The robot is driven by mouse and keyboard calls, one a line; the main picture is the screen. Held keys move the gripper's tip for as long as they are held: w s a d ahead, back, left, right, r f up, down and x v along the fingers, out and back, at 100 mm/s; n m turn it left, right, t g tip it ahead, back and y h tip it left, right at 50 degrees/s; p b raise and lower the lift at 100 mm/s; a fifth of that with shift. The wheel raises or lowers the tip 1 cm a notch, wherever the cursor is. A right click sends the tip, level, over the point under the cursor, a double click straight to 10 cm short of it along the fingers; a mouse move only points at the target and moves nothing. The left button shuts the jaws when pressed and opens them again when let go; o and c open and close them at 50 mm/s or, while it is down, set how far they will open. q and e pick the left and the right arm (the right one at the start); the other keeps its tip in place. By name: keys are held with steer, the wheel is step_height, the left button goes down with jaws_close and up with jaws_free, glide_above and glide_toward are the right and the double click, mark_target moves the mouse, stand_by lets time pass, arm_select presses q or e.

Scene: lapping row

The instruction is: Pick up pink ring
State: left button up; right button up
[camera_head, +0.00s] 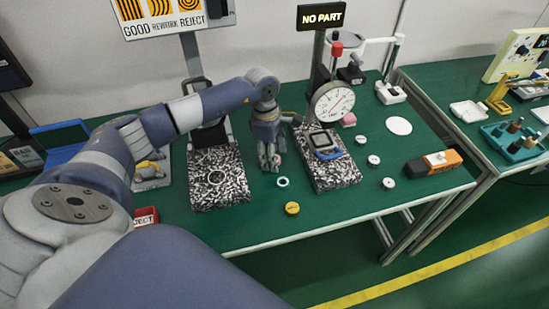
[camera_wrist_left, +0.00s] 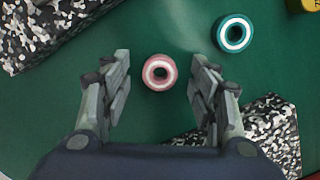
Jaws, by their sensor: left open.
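The pink ring (camera_wrist_left: 160,72) lies flat on the green bench top in the left wrist view, its hole facing up. My left gripper (camera_wrist_left: 160,90) is open, with one finger on each side of the ring and clear gaps to both. In the head view my left gripper (camera_head: 270,163) points down between two speckled blocks, and it mostly hides the ring there. My right gripper is in neither view.
A teal ring (camera_wrist_left: 234,34) lies close by, also in the head view (camera_head: 283,182). Speckled blocks stand left (camera_head: 220,190) and right (camera_head: 335,178), the right one below a dial gauge (camera_head: 333,101). A yellow disc (camera_head: 292,208) lies near the front edge.

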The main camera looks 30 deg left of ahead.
arm_select(q)
steer(key=c, duration=1.1)
